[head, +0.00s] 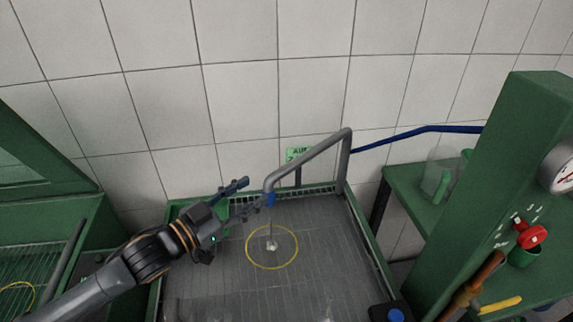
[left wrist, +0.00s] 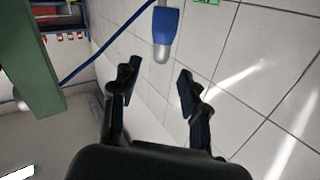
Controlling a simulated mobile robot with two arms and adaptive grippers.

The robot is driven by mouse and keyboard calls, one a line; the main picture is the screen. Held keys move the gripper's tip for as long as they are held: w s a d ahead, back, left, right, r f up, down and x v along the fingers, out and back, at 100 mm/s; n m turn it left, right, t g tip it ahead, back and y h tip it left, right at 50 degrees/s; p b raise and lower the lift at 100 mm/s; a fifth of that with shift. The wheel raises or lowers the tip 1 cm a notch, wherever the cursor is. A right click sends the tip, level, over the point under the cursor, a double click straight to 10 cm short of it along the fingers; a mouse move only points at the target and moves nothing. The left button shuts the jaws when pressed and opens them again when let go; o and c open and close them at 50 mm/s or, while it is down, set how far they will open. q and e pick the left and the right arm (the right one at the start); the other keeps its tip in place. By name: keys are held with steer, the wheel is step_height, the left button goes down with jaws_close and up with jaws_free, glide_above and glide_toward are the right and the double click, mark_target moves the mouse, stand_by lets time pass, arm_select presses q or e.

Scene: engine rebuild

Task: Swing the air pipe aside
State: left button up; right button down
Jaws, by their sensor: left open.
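The air pipe (head: 309,158) is a grey bent tube that rises at the back of the grey tray and reaches left and forward. Its hanging end has a blue collar (head: 269,198). In the left wrist view the blue collar (left wrist: 166,27) with its rounded grey tip shows beyond the fingertips, roughly between their lines. My left gripper (head: 251,192) is open, just left of the pipe's end, with nothing between its fingers; it also shows in the left wrist view (left wrist: 158,82). Whether a finger touches the pipe cannot be told. My right gripper is not in view.
The tray (head: 335,265) below has a yellow ring (head: 271,264) around a small pale fitting. A blue hose (head: 400,134) runs right from the pipe. A green bench and post (head: 480,200) with a red valve (head: 532,236) stand right. A tiled wall is behind.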

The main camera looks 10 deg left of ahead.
mark_target(287, 169)
arm_select(q)
steer(key=x, duration=0.3)
steer(key=shift+r+p, duration=0.25)
steer(key=shift+p, duration=0.15)
steer(key=p+x, duration=0.2)
steer(key=x, duration=0.6)
steer(key=shift+w+f, duration=0.1)
steer(key=shift+f, duration=0.05)
steer(key=shift+w+d+f, duration=0.1)
steer(key=shift+w+d, duration=0.1)
steer(key=shift+w, duration=0.15)
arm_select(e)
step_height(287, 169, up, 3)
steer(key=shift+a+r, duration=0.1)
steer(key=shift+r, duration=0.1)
arm_select(q)
steer(key=shift+c, duration=0.2)
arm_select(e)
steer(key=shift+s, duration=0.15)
arm_select(q)
steer(key=c, duration=0.8)
jaws_close()
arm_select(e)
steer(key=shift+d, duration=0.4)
